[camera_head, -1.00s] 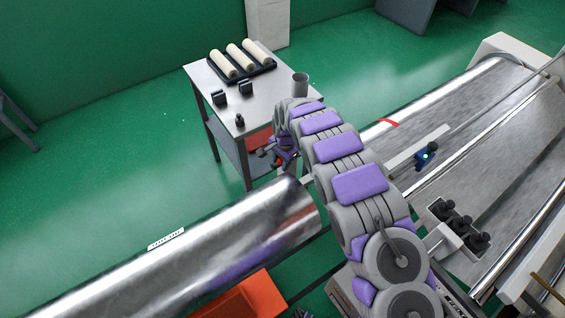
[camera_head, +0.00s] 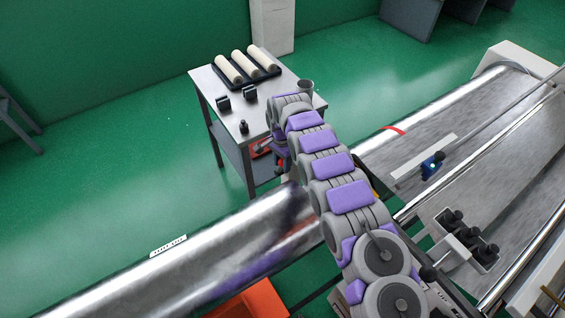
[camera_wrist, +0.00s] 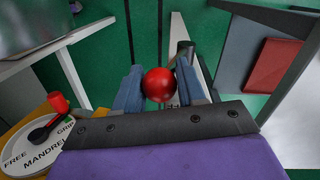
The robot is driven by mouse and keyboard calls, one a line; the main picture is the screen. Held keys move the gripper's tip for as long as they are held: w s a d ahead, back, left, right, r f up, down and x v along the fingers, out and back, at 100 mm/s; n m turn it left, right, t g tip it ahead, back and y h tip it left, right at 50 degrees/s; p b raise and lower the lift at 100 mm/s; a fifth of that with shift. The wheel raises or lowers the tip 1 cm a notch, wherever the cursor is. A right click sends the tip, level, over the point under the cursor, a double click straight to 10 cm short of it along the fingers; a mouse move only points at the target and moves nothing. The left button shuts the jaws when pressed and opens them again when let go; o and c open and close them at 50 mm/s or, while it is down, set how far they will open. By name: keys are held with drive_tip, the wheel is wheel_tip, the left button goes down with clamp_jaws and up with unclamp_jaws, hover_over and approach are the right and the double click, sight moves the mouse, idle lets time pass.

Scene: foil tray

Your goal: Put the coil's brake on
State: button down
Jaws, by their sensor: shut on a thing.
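In the wrist view my gripper (camera_wrist: 160,72) is shut around a red ball knob (camera_wrist: 158,87), one blue-grey finger on each side. The knob hides most of whatever it is fixed to; a dark rod end shows just behind it. In the head view the shiny foil coil (camera_head: 190,262) lies across the lower left, and my arm covers its right end. My gripper is mostly hidden there behind my arm. A round white plate (camera_wrist: 22,139) marked FREE, GRIP and MANDREL, with a separate red-tipped lever (camera_wrist: 58,103), stands left of my gripper in the wrist view.
A metal side table (camera_head: 207,84) with a tray of pale rolls (camera_head: 247,66) and a cup (camera_head: 306,87) stands beyond my arm. An orange box (camera_head: 250,300) is below the coil. Machine rails and black knobs (camera_head: 470,238) lie at right. Green floor is open at left.

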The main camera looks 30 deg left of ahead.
drive_tip(key=shift+s+f, duration=0.25)
drive_tip(key=c, duration=1)
unclamp_jaws()
drive_tip(key=shift+c, duration=0.2)
drive_tip(key=o, duration=0.3)
drive_tip(key=shift+w+r, duration=0.1)
drive_tip(key=r, duration=0.3)
drive_tip(key=r+p, duration=0.1)
drive_tip(key=r, duration=0.3)
drive_tip(key=w+r, duration=0.1)
drive_tip(key=r, duration=0.3)
drive_tip(key=shift+a, duration=0.4)
wheel_tip(320, 180, up, 6)
drive_tip(key=p, duration=0.7)
drive_tip(key=shift+w+a, duration=0.3)
drive_tip(key=shift+w, duration=0.05)
